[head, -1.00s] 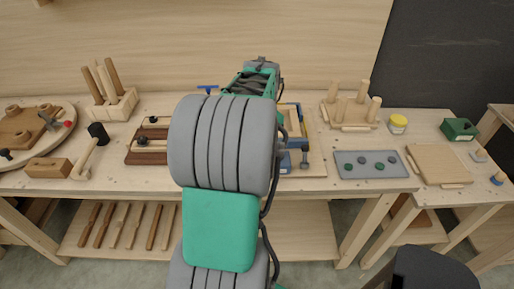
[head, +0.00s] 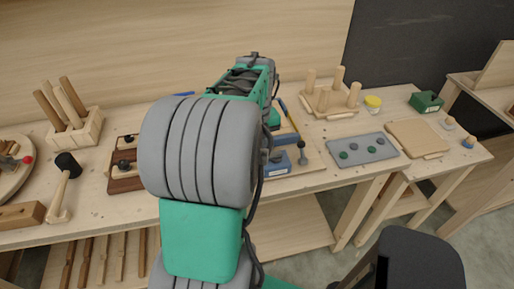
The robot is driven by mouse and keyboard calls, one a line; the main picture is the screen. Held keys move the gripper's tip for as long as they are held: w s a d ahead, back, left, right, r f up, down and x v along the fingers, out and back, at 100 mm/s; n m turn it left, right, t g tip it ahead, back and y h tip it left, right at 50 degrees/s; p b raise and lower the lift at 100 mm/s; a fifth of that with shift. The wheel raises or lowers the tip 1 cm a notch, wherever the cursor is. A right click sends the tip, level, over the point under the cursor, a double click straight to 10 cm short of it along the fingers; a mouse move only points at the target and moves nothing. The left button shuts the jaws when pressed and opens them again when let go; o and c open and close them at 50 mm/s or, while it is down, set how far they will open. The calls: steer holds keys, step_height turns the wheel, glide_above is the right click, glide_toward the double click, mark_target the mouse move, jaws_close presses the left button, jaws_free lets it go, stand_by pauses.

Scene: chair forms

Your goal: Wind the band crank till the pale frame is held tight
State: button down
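At the left edge of the head view lies a round pale board (head: 22,187), partly cut off. On it is a small crank with a red knob (head: 28,160), which may be the band crank. A pale frame held by a band cannot be made out clearly there. My green and grey arm fills the middle of the view and reaches over the bench. My gripper is hidden behind the arm, so its fingers and anything in them do not show.
A black-headed mallet (head: 67,164), a block with upright pegs (head: 75,130) and a dark wooden piece with black knobs (head: 124,178) stand left of my arm. Right of it are a grey tray (head: 361,150) and a pale board (head: 418,140). A dark chair-like shape (head: 420,262) stands in front.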

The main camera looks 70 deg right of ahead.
steer(key=c, duration=1.2)
jaws_free()
steer(key=shift+r, duration=0.1)
step_height(320, 180, up, 8)
steer(key=shift+f+b, duration=0.15)
steer(key=shift+b, duration=0.25)
